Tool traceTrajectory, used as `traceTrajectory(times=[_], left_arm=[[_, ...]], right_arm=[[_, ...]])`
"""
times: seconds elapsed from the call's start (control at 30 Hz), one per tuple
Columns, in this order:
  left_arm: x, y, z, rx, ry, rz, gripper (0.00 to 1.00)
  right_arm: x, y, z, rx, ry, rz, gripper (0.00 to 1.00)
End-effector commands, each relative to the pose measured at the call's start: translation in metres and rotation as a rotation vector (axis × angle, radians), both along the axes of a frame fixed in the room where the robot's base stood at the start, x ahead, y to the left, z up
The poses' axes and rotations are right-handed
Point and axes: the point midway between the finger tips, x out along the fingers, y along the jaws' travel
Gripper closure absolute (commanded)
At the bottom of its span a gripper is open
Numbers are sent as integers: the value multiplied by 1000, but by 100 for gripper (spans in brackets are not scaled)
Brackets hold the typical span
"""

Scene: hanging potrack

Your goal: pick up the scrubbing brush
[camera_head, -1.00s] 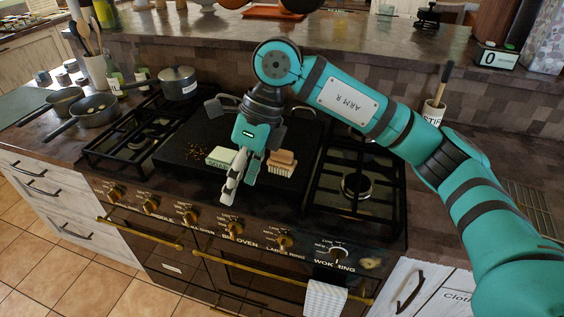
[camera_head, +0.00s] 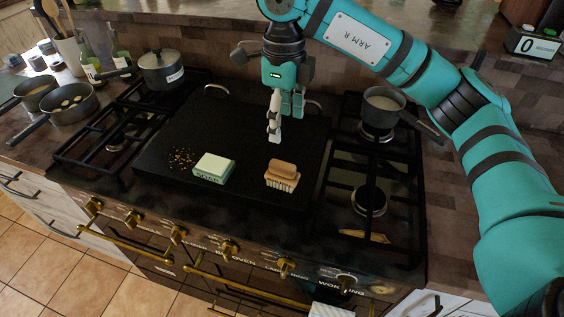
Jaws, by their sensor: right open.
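The scrubbing brush (camera_head: 282,175) has a tan wooden back and pale bristles. It lies bristles down on the right part of the black griddle plate (camera_head: 230,125) on the stove. My right gripper (camera_head: 281,128) hangs above the plate, behind the brush and apart from it, fingers pointing down. It is open and holds nothing. My left gripper is not in the picture.
A pale green soap block (camera_head: 213,168) and brown crumbs (camera_head: 183,160) lie left of the brush. A pot (camera_head: 383,105) stands on the right rear burner, close to my right arm. Pans (camera_head: 70,101) and a lidded pot (camera_head: 161,70) are at left. Knobs line the front.

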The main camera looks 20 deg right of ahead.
Motion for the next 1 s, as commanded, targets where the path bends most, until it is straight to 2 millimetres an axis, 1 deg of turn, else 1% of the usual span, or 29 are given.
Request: traceTrajectory(times=[0.23,0.3,0.37,0.5,0.67,0.77,0.9,1.0], left_arm=[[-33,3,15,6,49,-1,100],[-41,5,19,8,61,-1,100],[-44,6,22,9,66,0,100],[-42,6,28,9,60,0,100],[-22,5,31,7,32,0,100],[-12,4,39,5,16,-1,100],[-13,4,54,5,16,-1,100],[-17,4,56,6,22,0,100]], right_arm=[[-2,-1,-51,-1,7,0,35],[-2,-1,-66,-1,6,1,35],[-2,0,-78,0,6,0,35],[-2,0,-100,0,4,1,35],[-1,0,-111,0,1,1,35],[-2,-1,-119,0,4,0,35],[-2,-4,-138,0,6,0,35],[-2,-4,-154,0,4,0,35]])
